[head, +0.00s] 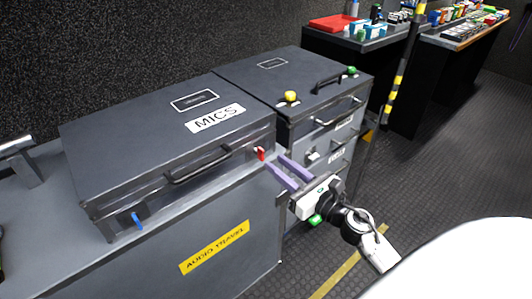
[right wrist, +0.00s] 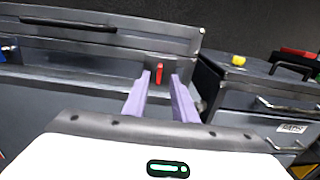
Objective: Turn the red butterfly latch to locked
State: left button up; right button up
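The red butterfly latch (head: 261,154) is on the front of the black MICS case (head: 150,130), near its right end. Its tab stands upright, and it also shows in the right wrist view (right wrist: 159,73). My right gripper (head: 276,162) is open, its two purple fingers pointing at the latch from the front. In the right wrist view the latch appears in line with the gap between the fingertips (right wrist: 160,78), beyond them; the fingers look apart from it. Nothing is held. My left gripper does not show clearly.
A blue latch (head: 137,220) is at the case's left end, with a black carry handle (head: 198,166) between the two latches. The case rests on a grey cabinet with a yellow label (head: 214,247). A drawer unit (head: 335,140) with a yellow knob (head: 290,96) stands close on the right.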

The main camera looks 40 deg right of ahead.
aim_at(263, 154)
jog(key=w, duration=0.6)
jog(key=shift+a+p, duration=0.3)
jog(key=shift+s, duration=0.1)
grip_shut()
